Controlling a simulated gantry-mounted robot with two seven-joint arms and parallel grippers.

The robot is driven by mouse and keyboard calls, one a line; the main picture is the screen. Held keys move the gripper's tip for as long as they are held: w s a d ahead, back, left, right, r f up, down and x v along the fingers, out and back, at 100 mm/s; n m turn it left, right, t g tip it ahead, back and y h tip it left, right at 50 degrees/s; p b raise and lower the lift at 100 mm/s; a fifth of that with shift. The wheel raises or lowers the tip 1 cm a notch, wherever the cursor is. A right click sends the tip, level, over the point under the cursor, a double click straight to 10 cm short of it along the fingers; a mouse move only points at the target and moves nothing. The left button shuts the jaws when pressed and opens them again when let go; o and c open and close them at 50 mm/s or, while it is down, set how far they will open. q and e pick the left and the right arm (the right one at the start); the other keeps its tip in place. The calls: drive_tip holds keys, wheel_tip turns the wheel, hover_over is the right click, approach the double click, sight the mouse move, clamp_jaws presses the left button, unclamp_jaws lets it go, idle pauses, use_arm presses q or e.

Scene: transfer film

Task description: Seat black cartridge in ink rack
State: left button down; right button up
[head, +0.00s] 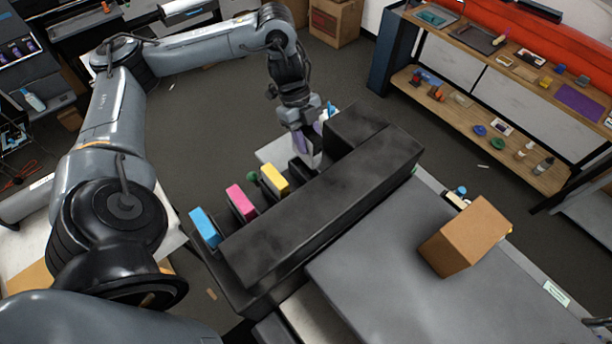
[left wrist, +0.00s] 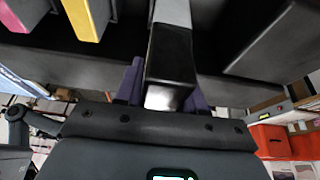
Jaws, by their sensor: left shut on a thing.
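The ink rack (head: 320,205) is a long black block with slots along its far left side. Cyan (head: 206,228), magenta (head: 241,202) and yellow (head: 274,178) cartridges stand in a row in it. My left gripper (head: 308,140) is at the rack's far end, beyond the yellow cartridge. In the left wrist view its purple fingers are shut on the black cartridge (left wrist: 170,55), with the yellow cartridge (left wrist: 87,18) and magenta cartridge (left wrist: 22,16) to the left. The cartridge lines up with a gap in the rack; how deep it sits cannot be told. My right gripper is not in view.
A cardboard box (head: 466,238) stands on the grey surface (head: 400,290) to the right of the rack. A raised black block (head: 355,128) at the rack's far end is close to the left gripper. A wooden shelf (head: 480,90) stands farther off.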

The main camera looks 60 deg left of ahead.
sight(307, 163)
use_arm(q)
wheel_tip(307, 163, down, 6)
drive_tip(key=b, duration=0.4)
drive_tip(key=shift+r, duration=0.25)
drive_tip(key=shift+f, duration=0.5)
wheel_tip(307, 163, down, 3)
drive_tip(key=shift+r+p, duration=0.1)
drive_tip(key=shift+p, duration=0.45)
drive_tip(key=shift+f, duration=0.4)
drive_tip(key=shift+f, duration=0.15)
drive_tip(key=c, duration=0.7)
unclamp_jaws()
